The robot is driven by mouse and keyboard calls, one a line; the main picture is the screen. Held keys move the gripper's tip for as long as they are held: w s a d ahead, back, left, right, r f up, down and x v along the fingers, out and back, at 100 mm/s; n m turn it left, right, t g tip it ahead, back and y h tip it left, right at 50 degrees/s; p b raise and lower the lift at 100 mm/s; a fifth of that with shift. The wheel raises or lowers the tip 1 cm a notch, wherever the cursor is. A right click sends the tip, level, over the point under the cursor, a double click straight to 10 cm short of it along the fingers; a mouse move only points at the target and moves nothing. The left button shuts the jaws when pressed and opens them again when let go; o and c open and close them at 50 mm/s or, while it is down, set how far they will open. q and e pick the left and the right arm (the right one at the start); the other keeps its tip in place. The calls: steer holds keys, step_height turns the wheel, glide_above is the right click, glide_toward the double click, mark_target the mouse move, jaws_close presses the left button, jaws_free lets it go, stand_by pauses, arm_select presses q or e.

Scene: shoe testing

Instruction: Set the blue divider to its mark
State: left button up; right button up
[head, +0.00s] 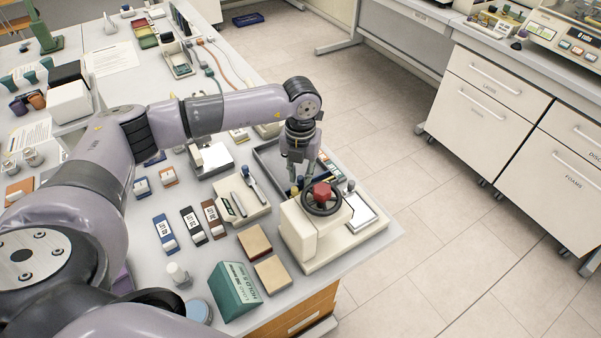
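My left gripper (299,172) points down over the front right part of the bench, at the near edge of a dark grey tray (266,158). A small blue knob-like piece (299,182) shows just below its fingertips and may be the top of the blue divider. Its lower part is hidden behind the cream machine with the red knob (321,191). I cannot tell whether the fingers touch it or close on it. The mark is not discernible. My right gripper is not in view.
The cream machine (296,228) with its black handwheel stands close in front of the gripper. The floor beyond the right edge is clear.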

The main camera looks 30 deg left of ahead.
arm_select(q)
jaws_close()
stand_by(0.4)
steer(key=shift+w+a, duration=0.1)
steer(key=w+a+b, duration=0.2)
steer(key=a, duration=0.1)
steer(key=a+b, duration=0.1)
steer(key=shift+w+a+f, duration=0.25)
steer(key=shift+w+f, duration=0.05)
steer(key=shift+w, duration=0.1)
steer(key=w+a, duration=0.1)
steer(key=a+b, duration=0.1)
steer(key=a, duration=0.1)
steer(key=w+a+b, duration=0.1)
steer(key=shift+w+a+r, duration=0.3)
steer(key=shift+w+a, duration=0.05)
steer(key=shift+a, duration=0.05)
steer(key=shift+o, duration=1.6)
jaws_free()
steer(key=shift+o, duration=0.4)
